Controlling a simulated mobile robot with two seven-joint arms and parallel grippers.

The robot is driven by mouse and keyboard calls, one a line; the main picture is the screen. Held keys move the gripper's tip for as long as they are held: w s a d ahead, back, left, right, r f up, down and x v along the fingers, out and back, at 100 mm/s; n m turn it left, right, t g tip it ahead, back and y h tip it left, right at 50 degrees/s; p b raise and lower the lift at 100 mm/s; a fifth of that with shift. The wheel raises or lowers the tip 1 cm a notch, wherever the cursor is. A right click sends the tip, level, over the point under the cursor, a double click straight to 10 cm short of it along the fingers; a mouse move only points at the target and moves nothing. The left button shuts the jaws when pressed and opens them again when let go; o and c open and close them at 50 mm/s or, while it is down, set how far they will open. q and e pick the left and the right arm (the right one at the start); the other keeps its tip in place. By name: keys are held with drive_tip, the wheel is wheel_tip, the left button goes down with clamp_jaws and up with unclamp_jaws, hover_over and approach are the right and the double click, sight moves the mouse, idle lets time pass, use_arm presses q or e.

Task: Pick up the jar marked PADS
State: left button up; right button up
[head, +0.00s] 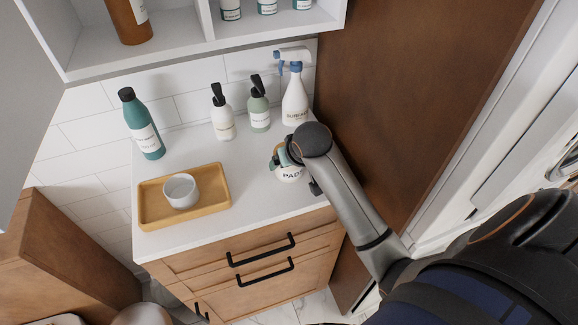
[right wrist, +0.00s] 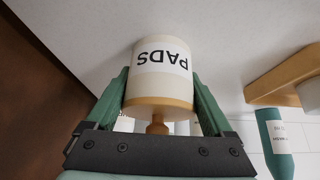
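The jar marked PADS (head: 291,176) is white with a dark-lettered label and stands on the white counter near its right front part. In the right wrist view the jar (right wrist: 162,75) appears upside down, with a tan lid and brown knob toward the palm. My right gripper (right wrist: 160,95) has one green finger on each side of the jar, with no clear gap showing; whether they press on it I cannot tell. In the head view my right gripper (head: 294,168) is at the jar and partly covers it. My left gripper is not in view.
A wooden tray (head: 147,206) holding a white cup (head: 181,190) lies at the counter's left. A teal bottle (head: 141,123), two pump bottles (head: 222,113) (head: 259,105) and a spray bottle (head: 295,101) stand behind. A brown panel (head: 400,90) rises at the right. The middle counter is clear.

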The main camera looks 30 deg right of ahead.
drive_tip(key=c, duration=0.9)
drive_tip(key=shift+r, duration=0.1)
